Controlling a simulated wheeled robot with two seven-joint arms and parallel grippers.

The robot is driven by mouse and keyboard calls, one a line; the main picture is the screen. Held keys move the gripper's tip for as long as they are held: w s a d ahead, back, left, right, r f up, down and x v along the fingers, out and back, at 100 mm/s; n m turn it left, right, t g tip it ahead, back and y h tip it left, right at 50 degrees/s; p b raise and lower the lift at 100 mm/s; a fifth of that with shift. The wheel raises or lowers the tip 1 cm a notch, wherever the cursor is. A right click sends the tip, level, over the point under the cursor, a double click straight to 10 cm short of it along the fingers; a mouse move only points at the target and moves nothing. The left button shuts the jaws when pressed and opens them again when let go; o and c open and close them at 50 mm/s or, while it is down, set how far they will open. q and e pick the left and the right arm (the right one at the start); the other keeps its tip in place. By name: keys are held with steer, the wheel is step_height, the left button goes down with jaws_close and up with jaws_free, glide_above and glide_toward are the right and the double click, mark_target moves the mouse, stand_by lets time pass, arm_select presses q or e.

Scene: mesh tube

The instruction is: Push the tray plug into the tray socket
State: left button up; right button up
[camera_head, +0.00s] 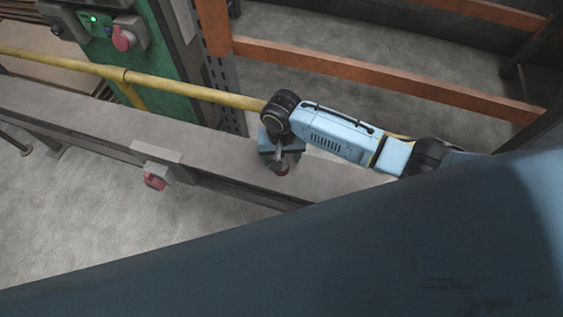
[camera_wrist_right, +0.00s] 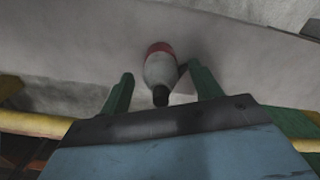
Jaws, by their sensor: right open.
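A plug (camera_wrist_right: 158,68) with a red end, pale grey body and black tail lies on the grey tray, between the fingers of my right gripper (camera_wrist_right: 160,74) in the right wrist view. Those green fingers stand apart, one each side of it; I cannot tell if they touch it. In the head view my right gripper (camera_head: 284,158) points down at the tray (camera_head: 225,152), and a bit of the plug's red (camera_head: 284,168) shows beneath it. A red-faced socket (camera_head: 155,180) hangs under a grey box (camera_head: 157,155) on the tray's near side, left of the gripper. My left gripper is not in view.
A yellow pipe (camera_head: 190,89) runs behind the tray. A green cabinet (camera_head: 125,70) with a red socket (camera_head: 123,39) stands at the back left. Orange rails (camera_head: 370,75) cross behind my arm. A large dark blue surface hides the lower right.

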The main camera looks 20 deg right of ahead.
steer(key=shift+f, duration=0.7)
steer(key=c, duration=1)
steer(key=shift+r, duration=0.1)
step_height(320, 180, up, 10)
steer(key=shift+f+p, duration=0.1)
steer(key=shift+p, duration=1.05)
